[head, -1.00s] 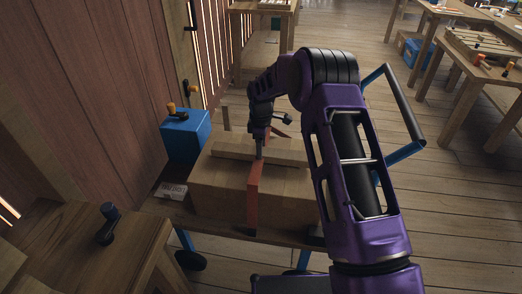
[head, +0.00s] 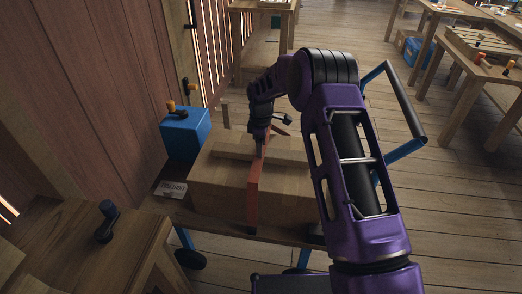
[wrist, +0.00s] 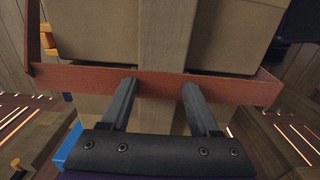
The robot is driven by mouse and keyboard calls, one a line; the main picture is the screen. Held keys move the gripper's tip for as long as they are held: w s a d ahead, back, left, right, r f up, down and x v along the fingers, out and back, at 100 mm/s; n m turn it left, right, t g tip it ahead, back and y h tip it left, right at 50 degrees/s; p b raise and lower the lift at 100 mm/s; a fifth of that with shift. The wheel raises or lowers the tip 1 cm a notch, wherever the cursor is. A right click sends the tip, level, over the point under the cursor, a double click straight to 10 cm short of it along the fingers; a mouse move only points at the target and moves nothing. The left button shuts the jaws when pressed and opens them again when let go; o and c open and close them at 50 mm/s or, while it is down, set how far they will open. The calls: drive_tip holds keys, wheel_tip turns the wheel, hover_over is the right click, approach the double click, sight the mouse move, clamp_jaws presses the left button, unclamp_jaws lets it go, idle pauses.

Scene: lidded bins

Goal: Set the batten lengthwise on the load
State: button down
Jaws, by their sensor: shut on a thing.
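The load is a large brown box (head: 215,190) on a low cart. A pale wooden batten (head: 232,153) lies along its top, running left to right in the head view. My gripper (head: 260,152) points down at the batten's middle. In the wrist view my gripper (wrist: 160,82) has one finger on each side of the batten (wrist: 165,35), shut on it. A red band (head: 254,195) crosses the load's top and runs down its near face. The same band (wrist: 75,78) crosses the batten at my fingertips; whether they touch is unclear. My arm hides the batten's right end.
A blue box (head: 185,135) with an orange-topped knob stands at the load's back left, by a wooden wall. A labelled card (head: 172,188) lies at the load's left. A wooden bench (head: 85,245) is at front left.

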drive_tip(key=shift+f, duration=0.15)
drive_tip(key=shift+c, duration=0.2)
unclamp_jaws()
